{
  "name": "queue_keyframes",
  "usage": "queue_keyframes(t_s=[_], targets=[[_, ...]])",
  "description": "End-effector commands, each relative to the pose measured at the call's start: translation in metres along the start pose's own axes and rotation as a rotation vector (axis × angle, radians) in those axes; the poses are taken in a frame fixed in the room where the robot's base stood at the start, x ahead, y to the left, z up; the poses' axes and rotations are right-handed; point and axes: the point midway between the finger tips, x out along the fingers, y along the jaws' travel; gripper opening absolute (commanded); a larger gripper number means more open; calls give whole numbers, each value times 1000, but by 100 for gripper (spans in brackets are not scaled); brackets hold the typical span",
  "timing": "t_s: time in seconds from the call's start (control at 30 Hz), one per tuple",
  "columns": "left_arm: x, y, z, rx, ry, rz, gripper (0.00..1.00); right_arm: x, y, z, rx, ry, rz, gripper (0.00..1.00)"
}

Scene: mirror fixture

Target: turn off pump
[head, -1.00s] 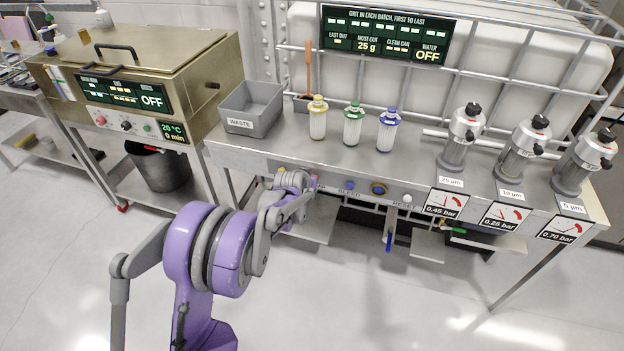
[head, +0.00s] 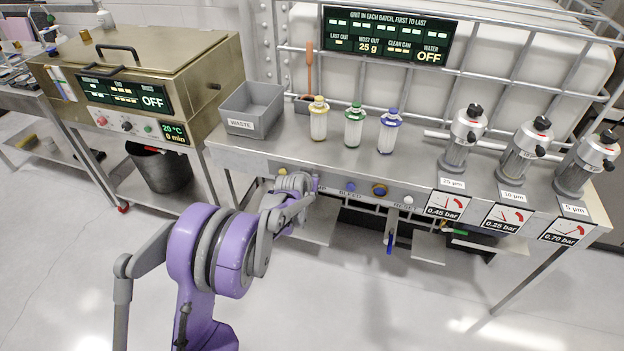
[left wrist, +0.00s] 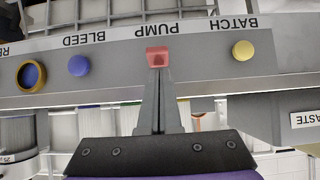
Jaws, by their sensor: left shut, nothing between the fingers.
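The red PUMP button (left wrist: 157,57) sits on the grey front panel in the left wrist view, which shows the panel upside down. My left gripper (left wrist: 159,74) is shut and empty. Its fingertips are right at the button and overlap its edge; I cannot tell whether they press it. In the head view my left gripper (head: 305,197) is at the front edge of the bench, and it hides the red button there.
A yellow BATCH button (left wrist: 243,49) and a blue BLEED button (left wrist: 79,66) flank the red one. A blue-and-yellow knob (head: 380,189) is farther right. A sign (head: 386,36) reads WATER OFF. The grey waste bin (head: 252,107) stands above the panel.

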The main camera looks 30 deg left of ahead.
Motion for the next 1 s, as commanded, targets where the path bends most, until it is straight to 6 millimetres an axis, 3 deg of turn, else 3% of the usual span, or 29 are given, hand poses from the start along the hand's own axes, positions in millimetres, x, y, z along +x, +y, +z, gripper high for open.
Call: queue_keyframes(t_s=[0.27,0.47,0.8,1.0], targets=[[-5,1,-6,0,0,1,0,-5,0,-2,0,2,0,50],[-30,6,-34,1,1,3,0,-28,0,-13,0,10,0,50],[-99,5,-14,0,0,2,0,-28,0,-13,0,10,0,50],[-120,5,-9,1,0,2,0,-30,0,-14,0,11,0,50]])
